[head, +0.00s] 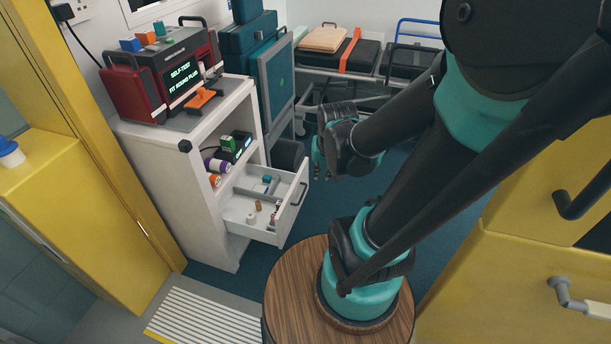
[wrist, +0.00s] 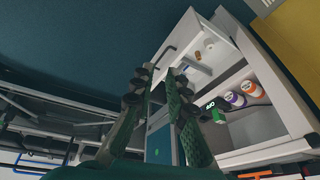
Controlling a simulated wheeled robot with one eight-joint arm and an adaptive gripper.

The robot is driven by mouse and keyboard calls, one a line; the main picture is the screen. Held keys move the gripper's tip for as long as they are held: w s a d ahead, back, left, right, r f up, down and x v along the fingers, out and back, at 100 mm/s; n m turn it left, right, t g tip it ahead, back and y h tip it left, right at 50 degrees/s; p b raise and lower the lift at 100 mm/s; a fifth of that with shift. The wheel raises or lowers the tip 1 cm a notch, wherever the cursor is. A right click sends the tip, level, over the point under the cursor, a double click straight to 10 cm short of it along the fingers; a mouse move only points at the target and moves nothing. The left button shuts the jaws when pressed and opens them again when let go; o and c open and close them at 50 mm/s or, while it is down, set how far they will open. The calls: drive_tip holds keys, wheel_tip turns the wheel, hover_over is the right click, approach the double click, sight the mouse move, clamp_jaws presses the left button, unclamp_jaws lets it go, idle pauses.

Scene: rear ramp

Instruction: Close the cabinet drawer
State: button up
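The white cabinet (head: 165,165) stands on the left in the head view. Its drawer (head: 238,222) is pulled out, with small bottles and vials inside. The drawer's front panel carries a dark handle (head: 299,194). In the wrist view the drawer (wrist: 222,28) is at the upper right, with its handle (wrist: 166,56) near my fingertips. My gripper (head: 319,168) is just right of and above the drawer front in the head view. In the wrist view my gripper (wrist: 161,74) has its two green fingers apart with nothing between them. Contact with the handle cannot be made out.
A red self-test machine (head: 170,75) sits on the cabinet. Purple and orange containers (head: 216,165) stand on the open shelf above the drawer. Teal cases (head: 262,60) stand behind. A round wooden-topped stand (head: 290,290) is below my arm. Yellow units flank both sides.

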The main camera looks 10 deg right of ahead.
drive_tip(key=w+m, duration=0.2)
drive_tip(key=w, duration=0.1)
drive_tip(key=w+d+m, duration=0.1)
drive_tip(key=w+m, duration=0.1)
drive_tip(key=w, duration=0.2)
drive_tip(key=w+m, duration=0.2)
drive_tip(key=w, duration=0.2)
drive_tip(key=shift+d+f+g, duration=0.1)
drive_tip(key=shift+d+g, duration=0.1)
drive_tip(key=shift+g, duration=0.2)
clamp_jaws()
drive_tip(key=w+d+f+m+g+y, duration=0.1)
drive_tip(key=w+d+f+m, duration=0.3)
drive_tip(key=w+f+m, duration=0.55)
drive_tip(key=w+d+f+m+g+y, duration=0.1)
drive_tip(key=w+d+f+m, duration=0.4)
drive_tip(key=w+f, duration=0.7)
drive_tip(key=w+a+f+m, duration=0.1)
drive_tip(key=w+a+f, duration=0.3)
drive_tip(key=a+f, duration=0.2)
drive_tip(key=shift+x, duration=1.05)
drive_tip(key=shift+s+a, duration=0.15)
drive_tip(key=shift+a, duration=0.1)
